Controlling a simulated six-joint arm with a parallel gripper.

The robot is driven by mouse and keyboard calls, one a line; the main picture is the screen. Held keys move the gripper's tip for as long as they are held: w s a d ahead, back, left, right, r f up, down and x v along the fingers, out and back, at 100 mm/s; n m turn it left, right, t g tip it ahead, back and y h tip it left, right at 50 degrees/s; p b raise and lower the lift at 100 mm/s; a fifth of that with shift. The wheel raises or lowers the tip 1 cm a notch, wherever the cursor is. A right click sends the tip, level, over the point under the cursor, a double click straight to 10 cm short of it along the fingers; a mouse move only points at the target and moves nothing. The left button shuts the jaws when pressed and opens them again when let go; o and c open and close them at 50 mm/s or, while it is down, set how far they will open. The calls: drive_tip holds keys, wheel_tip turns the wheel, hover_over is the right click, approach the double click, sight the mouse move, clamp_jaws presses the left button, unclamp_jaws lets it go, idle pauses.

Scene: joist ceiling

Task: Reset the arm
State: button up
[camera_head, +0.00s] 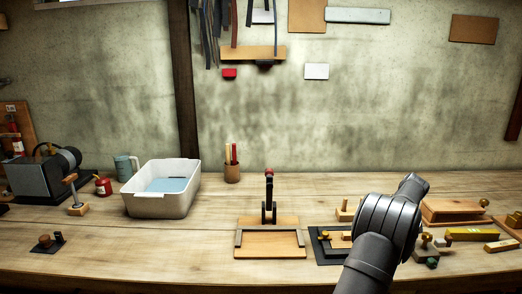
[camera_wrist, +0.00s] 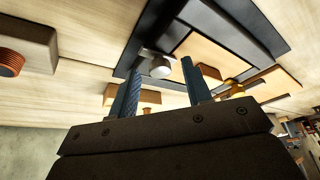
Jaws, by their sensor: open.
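My gripper (camera_wrist: 161,72) shows in the wrist view with its two dark fingers spread apart. Nothing is held between them. Beyond the fingers are a dark-framed board (camera_wrist: 240,22) and a small pale round knob, which lies in line with the gap. I cannot tell how close the fingertips are to them. In the head view my arm reaches in from the bottom right over the workbench (camera_head: 190,240), and its wrist hides the fingers and part of the bench behind it.
A wooden fixture with a dark upright lever (camera_head: 269,200) stands left of my arm. A white tub (camera_head: 160,204) and pencil cup (camera_head: 232,172) are farther left. A wooden block (camera_head: 450,211) and yellow bar (camera_head: 477,234) lie right. Bare bench shows between tub and fixture.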

drive_tip(key=v, duration=1.7)
drive_tip(key=x, duration=1.7)
drive_tip(key=shift+a+f, duration=0.1)
drive_tip(key=shift+f, duration=0.15)
drive_tip(key=shift+r+m, duration=0.25)
drive_tip(key=shift+m, duration=0.25)
drive_tip(key=shift+s+m+t, duration=0.1)
drive_tip(key=shift+m+t, duration=0.2)
drive_tip(key=shift+m, duration=0.1)
drive_tip(key=m+h, duration=0.1)
drive_tip(key=m, duration=0.1)
drive_tip(key=m+h, duration=0.1)
drive_tip(key=m, duration=0.3)
drive_tip(key=shift+a+t+h, duration=0.25)
drive_tip(key=shift+t+h, duration=0.15)
drive_tip(key=m, duration=0.2)
drive_tip(key=m+h, duration=0.1)
drive_tip(key=m, duration=0.1)
drive_tip(key=shift+a+h, duration=0.15)
drive_tip(key=shift+h, duration=0.15)
drive_tip(key=shift+a+m+g+h, duration=0.1)
drive_tip(key=shift+m+g+h, duration=0.25)
drive_tip(key=shift+m, duration=0.9)
drive_tip(key=shift+a+m+g+h, duration=0.15)
drive_tip(key=shift+m+h, duration=0.3)
drive_tip(key=shift+m, duration=0.8)
drive_tip(key=shift+d, duration=0.1)
